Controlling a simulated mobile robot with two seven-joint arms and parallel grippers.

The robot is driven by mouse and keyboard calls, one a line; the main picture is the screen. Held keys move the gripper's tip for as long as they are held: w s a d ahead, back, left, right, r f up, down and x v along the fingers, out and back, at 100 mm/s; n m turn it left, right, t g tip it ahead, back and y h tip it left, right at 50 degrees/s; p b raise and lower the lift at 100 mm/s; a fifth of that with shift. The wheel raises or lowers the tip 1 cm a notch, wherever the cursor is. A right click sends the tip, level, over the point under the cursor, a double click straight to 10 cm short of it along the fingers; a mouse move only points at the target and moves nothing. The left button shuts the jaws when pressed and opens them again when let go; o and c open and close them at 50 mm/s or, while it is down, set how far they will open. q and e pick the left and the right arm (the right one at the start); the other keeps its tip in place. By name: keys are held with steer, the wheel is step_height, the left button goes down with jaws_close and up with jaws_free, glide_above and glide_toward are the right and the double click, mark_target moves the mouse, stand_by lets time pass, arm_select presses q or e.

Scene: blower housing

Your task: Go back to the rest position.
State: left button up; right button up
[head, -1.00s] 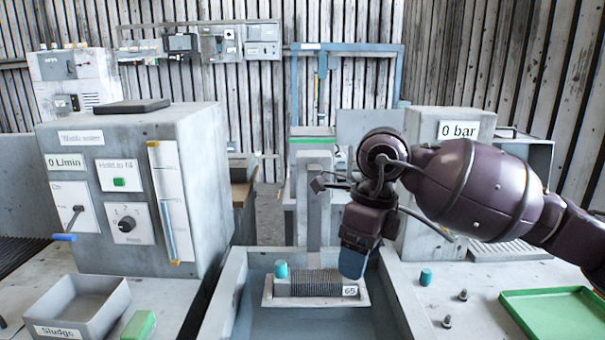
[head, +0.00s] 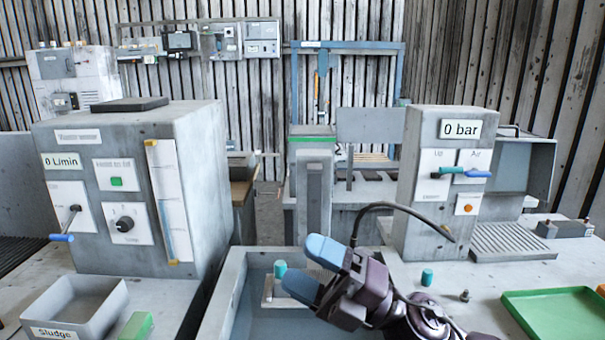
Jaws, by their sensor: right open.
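My right gripper (head: 311,268) shows low in the middle of the head view, with its two blue fingers pointing up and to the left. The fingers are apart, with nothing seen between them. It is in front of the grey basin (head: 233,285) and hides most of the tray (head: 267,292) in it. A teal cylinder (head: 280,269) shows just left of the fingers; I cannot tell how far apart they are in depth. My left gripper is not in view.
The waste water box (head: 195,190) stands left, with a sludge bin (head: 95,300) and green block (head: 138,326) before it. The 0 bar box (head: 420,205) stands right. A teal plug (head: 427,277), a small bolt (head: 464,296) and a green tray (head: 535,320) lie on the right bench.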

steer(key=d+f+m+t+h, duration=1.1)
steer(key=d+f+m+h, duration=0.85)
steer(key=m, duration=0.95)
steer(key=s+d+f+m+g+h, duration=0.2)
steer(key=s+d+f+m+g, duration=0.15)
steer(key=s+f+g, duration=0.6)
steer(key=s+d+f+m+g+h, duration=0.2)
steer(key=s+d+f+g, duration=0.2)
steer(key=s, duration=1)
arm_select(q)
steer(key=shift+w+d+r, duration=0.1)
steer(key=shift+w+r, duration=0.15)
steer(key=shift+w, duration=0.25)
arm_select(e)
steer(key=w+f+n+t, duration=0.1)
steer(key=w+f+t, duration=0.6)
steer(key=f, duration=0.3)
steer(key=shift+t+y, duration=0.35)
steer(key=shift+t, duration=0.2)
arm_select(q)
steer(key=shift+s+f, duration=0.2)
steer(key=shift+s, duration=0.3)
arm_select(e)
steer(key=shift+w+a, duration=0.1)
steer(key=shift+a, duration=0.05)
